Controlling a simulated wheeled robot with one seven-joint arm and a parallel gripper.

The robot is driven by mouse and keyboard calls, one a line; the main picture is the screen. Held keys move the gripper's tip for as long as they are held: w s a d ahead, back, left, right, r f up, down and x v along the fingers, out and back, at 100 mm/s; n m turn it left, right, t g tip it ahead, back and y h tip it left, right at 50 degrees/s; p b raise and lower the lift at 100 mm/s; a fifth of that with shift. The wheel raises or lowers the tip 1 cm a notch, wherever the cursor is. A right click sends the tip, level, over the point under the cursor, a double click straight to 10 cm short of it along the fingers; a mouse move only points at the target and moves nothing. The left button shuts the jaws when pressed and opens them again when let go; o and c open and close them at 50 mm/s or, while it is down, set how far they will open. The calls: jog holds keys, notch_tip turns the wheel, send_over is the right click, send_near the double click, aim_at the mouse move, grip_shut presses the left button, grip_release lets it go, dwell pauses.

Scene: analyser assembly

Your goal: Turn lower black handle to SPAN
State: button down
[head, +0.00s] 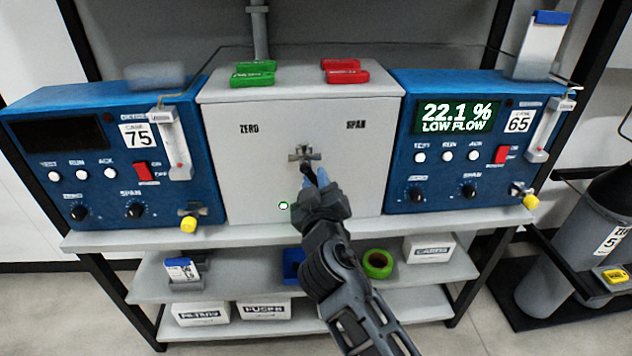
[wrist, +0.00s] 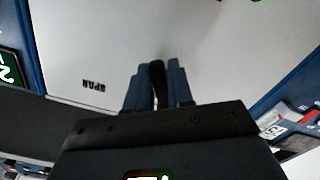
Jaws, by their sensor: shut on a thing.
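The white box (head: 270,120) in the middle of the shelf has a ZERO label (head: 249,128) at left and a SPAN label (head: 356,125) at right. A metal cross-shaped valve fitting (head: 304,153) sits at the centre of its front. The black handle (head: 306,169) shows just below the fitting, partly hidden by my gripper. My gripper (head: 316,179) is shut on it. In the wrist view, the handle (wrist: 157,76) stands between my two blue-grey fingertips (wrist: 158,85), and the SPAN label (wrist: 98,86) appears upside down at left.
Blue analysers stand left (head: 105,150) and right (head: 465,140) of the box; the right one reads 22.1 % LOW FLOW. Green tags (head: 254,73) and red tags (head: 345,71) lie on the box. A lower shelf (head: 220,277) holds small items. A grey cylinder (head: 580,260) stands at right.

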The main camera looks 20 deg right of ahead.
jog(key=shift+d+r, duration=0.1)
jog(key=n+p, duration=0.1)
jog(key=n, duration=0.1)
jog(key=r+n+p, duration=0.1)
jog(key=n, duration=0.1)
jog(key=d+n+p, duration=0.1)
jog(key=shift+s+r+n, duration=0.2)
jog(key=shift+r+n, duration=0.1)
jog(key=shift+n, duration=0.1)
jog(key=n, duration=0.1)
jog(key=n+p, duration=0.1)
jog(key=r+n+p, duration=0.1)
jog(key=shift+d, duration=0.25)
jog(key=shift+r+n+p, duration=0.3)
jog(key=shift+n+p, duration=0.3)
jog(key=shift+n, duration=0.7)
jog(key=c, duration=1.1)
grip_release()
jog(key=shift+s, duration=0.15)
